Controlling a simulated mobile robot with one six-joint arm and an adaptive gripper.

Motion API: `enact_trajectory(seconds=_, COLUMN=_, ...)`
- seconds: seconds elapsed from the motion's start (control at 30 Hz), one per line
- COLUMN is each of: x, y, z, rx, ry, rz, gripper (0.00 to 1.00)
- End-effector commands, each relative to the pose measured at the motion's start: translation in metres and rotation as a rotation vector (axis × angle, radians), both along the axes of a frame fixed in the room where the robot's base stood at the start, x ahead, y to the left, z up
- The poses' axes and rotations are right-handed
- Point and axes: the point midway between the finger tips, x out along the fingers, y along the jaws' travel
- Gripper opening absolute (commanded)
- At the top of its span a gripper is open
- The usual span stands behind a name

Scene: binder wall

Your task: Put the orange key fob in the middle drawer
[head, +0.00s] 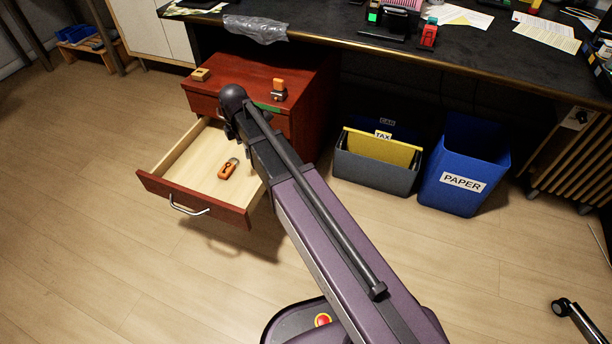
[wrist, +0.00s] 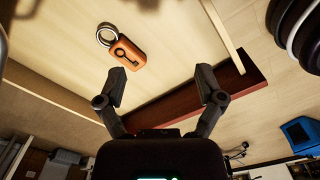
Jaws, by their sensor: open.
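The orange key fob (head: 228,171) with its metal ring lies on the pale floor of an open drawer (head: 180,174). The drawer juts from a red-brown cabinet (head: 307,100), below its top drawer front; any lower drawer is hidden. In the wrist view, the fob (wrist: 127,52) shows a dark key mark and lies flat, ring to the upper left. My gripper (wrist: 161,72) is open and empty, its fingers spread and apart from the fob. In the head view my arm hides the fingers and the drawer's rear right part.
On the cabinet top stand a small wooden block (head: 201,75) and an orange-topped item (head: 279,88). A grey bin (head: 375,175) and a blue paper bin (head: 462,165) stand to the right under the desk (head: 480,55). Floor left of the drawer is clear.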

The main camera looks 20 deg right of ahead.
Motion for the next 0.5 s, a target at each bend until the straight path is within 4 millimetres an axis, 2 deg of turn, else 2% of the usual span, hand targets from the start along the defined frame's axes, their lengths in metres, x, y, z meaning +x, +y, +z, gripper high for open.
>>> enact_trajectory(seconds=0.03, x=-0.013, y=-0.012, z=0.0, rx=0.0, ry=0.0, rz=-0.088, gripper=0.87)
enact_trajectory(seconds=0.5, x=-0.086, y=-0.092, z=0.0, rx=0.001, ry=0.0, rz=-0.946, gripper=0.87)
